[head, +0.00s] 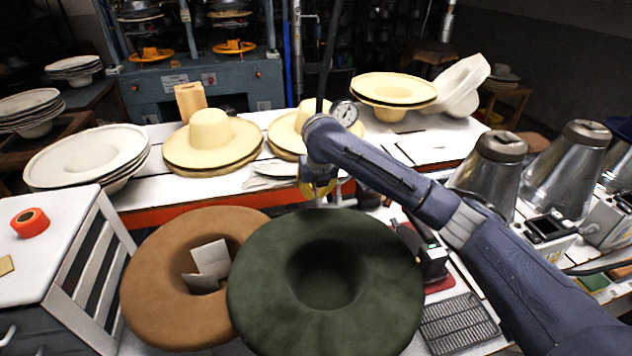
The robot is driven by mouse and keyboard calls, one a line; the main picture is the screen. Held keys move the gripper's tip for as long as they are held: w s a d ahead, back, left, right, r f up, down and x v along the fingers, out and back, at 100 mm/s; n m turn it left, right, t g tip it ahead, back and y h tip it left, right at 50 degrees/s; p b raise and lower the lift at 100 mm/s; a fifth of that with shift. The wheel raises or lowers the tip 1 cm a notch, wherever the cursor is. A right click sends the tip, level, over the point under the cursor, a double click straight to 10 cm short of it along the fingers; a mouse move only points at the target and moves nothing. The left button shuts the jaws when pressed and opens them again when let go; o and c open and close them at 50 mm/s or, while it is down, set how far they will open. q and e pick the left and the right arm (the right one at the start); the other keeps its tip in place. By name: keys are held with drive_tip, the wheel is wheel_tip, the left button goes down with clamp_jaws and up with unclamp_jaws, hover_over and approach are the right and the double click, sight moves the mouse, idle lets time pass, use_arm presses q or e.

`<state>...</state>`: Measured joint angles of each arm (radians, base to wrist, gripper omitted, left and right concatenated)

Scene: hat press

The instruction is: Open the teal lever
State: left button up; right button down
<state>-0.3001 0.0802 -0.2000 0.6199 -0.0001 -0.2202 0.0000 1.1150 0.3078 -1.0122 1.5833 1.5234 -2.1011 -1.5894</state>
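I cannot make out a teal lever in the head view. My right arm comes in from the right, with its wrist end above the front of the white bench. My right gripper (318,188) is just below that wrist end and is mostly hidden, so its fingers cannot be read. Yellow parts show around it, and I cannot tell what they belong to. A round pressure gauge (344,113) shows right beside the wrist. My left gripper is not in view.
A dark green hat (390,280) and a brown hat (150,285) lie in front. Cream hats (210,130) stand on the white bench (235,186). Metal cones (567,165) stand at the right. A white cabinet (60,250) with an orange tape roll (30,222) is at the left.

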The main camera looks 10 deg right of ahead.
drive_tip(key=shift+w+a+f, duration=0.1)
drive_tip(key=shift+w+f, duration=0.15)
drive_tip(key=shift+w, duration=0.4)
drive_tip(key=shift+w+a+f, duration=0.1)
drive_tip(key=shift+w+f, duration=0.15)
drive_tip(key=shift+w, duration=0.35)
drive_tip(key=shift+w+r, duration=0.15)
drive_tip(key=shift+r, duration=0.1)
